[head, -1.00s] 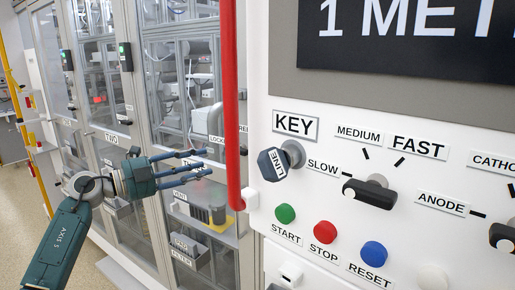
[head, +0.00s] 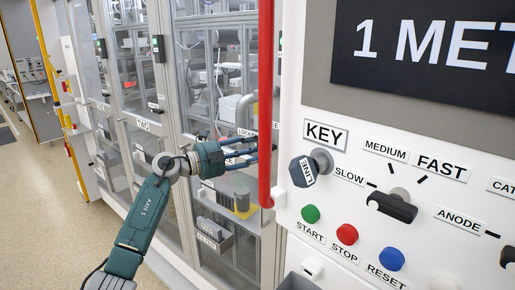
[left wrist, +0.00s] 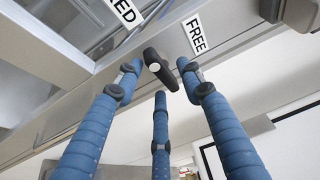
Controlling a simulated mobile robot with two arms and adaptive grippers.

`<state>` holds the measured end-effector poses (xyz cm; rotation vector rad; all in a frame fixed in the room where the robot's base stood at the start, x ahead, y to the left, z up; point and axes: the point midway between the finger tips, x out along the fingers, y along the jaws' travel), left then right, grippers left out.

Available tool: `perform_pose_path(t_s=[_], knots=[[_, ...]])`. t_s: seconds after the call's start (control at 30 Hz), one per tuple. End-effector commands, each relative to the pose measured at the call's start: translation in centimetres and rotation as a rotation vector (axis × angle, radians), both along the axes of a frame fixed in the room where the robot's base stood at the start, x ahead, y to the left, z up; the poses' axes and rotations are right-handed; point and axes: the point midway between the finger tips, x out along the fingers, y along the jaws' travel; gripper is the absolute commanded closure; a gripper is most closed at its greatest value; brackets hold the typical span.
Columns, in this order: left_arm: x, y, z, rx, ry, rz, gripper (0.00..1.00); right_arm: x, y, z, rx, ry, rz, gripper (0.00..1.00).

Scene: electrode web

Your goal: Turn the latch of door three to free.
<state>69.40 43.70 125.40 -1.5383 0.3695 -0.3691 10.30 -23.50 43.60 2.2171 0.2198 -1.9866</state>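The latch (left wrist: 160,67) of the door is a short dark handle with a white dot, seen in the left wrist view. It lies between a label ending in "ED" (left wrist: 124,10) and the label "FREE" (left wrist: 195,35); which one it points to I cannot tell for sure. My left gripper (left wrist: 160,75) has its three blue fingers spread around the latch, with no clear contact. In the head view the left gripper (head: 250,150) reaches to the glazed door just left of the red bar, and its fingers hide the latch. My right gripper is out of view.
A vertical red bar (head: 266,100) stands close to the left fingertips. Right of it is a white control panel (head: 325,210) with a key switch, knobs and coloured buttons. Door two (head: 143,124) is further left. The floor (head: 60,215) at left is clear.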

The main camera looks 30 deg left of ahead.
Motion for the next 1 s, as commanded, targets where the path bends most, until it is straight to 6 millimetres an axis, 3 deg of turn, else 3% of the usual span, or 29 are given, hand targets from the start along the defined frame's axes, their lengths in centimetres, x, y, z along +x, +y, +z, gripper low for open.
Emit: perform_pose_path(t_s=[0.07, 0.27, 0.67, 1.0], knots=[[0.0, 0.0, 0.0, 0.000, 0.000, 0.000, 0.61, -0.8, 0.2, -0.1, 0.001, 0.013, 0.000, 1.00], [0.0, 0.0, 0.0, -0.001, 0.000, 0.000, 0.99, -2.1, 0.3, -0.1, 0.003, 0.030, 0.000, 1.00], [-0.1, 0.1, 0.0, 0.048, -0.001, 0.000, 1.00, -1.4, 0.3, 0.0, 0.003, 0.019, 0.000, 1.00], [-0.1, 0.2, 0.3, 0.287, -0.017, -0.001, 1.00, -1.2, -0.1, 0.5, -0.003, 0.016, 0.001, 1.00]])
